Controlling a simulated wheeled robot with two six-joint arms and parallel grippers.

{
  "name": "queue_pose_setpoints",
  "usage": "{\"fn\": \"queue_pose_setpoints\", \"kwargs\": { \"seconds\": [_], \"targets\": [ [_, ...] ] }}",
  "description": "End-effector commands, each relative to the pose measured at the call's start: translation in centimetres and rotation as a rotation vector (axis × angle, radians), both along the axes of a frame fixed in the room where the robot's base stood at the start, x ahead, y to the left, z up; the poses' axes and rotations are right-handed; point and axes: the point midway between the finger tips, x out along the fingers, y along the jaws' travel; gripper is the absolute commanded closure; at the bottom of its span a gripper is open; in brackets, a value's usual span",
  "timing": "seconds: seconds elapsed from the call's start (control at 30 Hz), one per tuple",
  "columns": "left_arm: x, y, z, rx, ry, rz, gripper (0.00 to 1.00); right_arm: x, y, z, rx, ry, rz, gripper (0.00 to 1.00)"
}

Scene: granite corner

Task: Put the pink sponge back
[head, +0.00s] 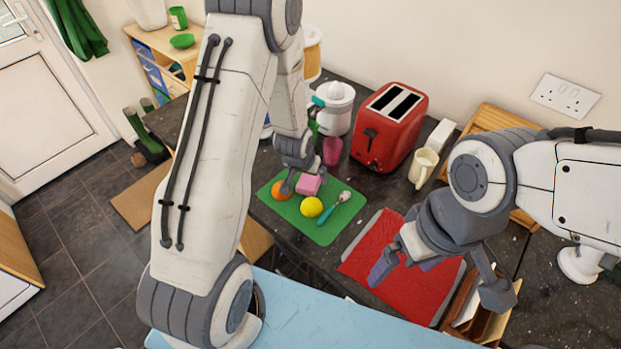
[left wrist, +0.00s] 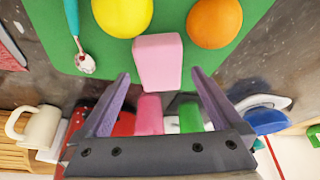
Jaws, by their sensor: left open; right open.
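The pink sponge (head: 308,184) lies on a green mat (head: 333,223), between an orange ball (head: 282,190) and a yellow ball (head: 311,207). My left gripper (head: 298,184) is open right at the sponge and partly covers that spot in the head view. In the left wrist view the sponge (left wrist: 158,60) is ahead of the open fingers, with its near end between their tips (left wrist: 160,76). I cannot tell whether they touch it. My right gripper (head: 407,268) is open and empty over the red mat (head: 378,243).
A teal-handled brush (head: 330,213) lies on the green mat. A pink cup (head: 331,151), a white juicer (head: 334,107), a red toaster (head: 391,127) and a cream mug (head: 423,167) stand behind. A wooden holder (head: 468,297) is at the right.

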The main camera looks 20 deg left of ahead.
Motion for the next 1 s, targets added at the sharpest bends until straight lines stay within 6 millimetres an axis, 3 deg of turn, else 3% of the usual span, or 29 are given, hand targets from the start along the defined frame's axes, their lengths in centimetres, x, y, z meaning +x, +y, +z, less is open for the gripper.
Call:
{"fn": "queue_pose_setpoints", "kwargs": {
  "seconds": [0.2,0.47,0.5,0.7,0.73,0.77,1.0],
  "targets": [
    [0.8,-0.1,-1.9,0.000,0.001,-0.002,0.00,0.0,0.0,0.8,0.000,0.000,0.001,0.02],
    [0.9,-0.1,-2.2,0.000,0.000,-0.002,0.00,0.0,0.0,0.7,0.000,0.000,0.001,0.02],
    [0.9,-0.1,-2.2,0.000,0.000,-0.002,0.04,0.0,0.0,0.7,0.000,0.000,0.001,0.02],
    [0.9,-0.1,-2.2,0.000,0.000,-0.002,0.80,0.0,0.0,0.7,0.000,0.000,0.001,0.02],
    [0.9,-0.1,-2.2,-0.001,0.000,-0.001,0.80,0.0,0.0,0.7,0.000,0.000,0.001,0.02],
    [0.9,-0.1,-2.2,0.000,0.000,-0.002,0.89,0.0,0.0,0.7,0.000,0.000,0.001,0.02],
    [1.0,-0.1,-2.1,0.000,-0.001,-0.002,0.89,0.0,0.0,0.7,0.000,0.000,0.001,0.02]
  ]
}}
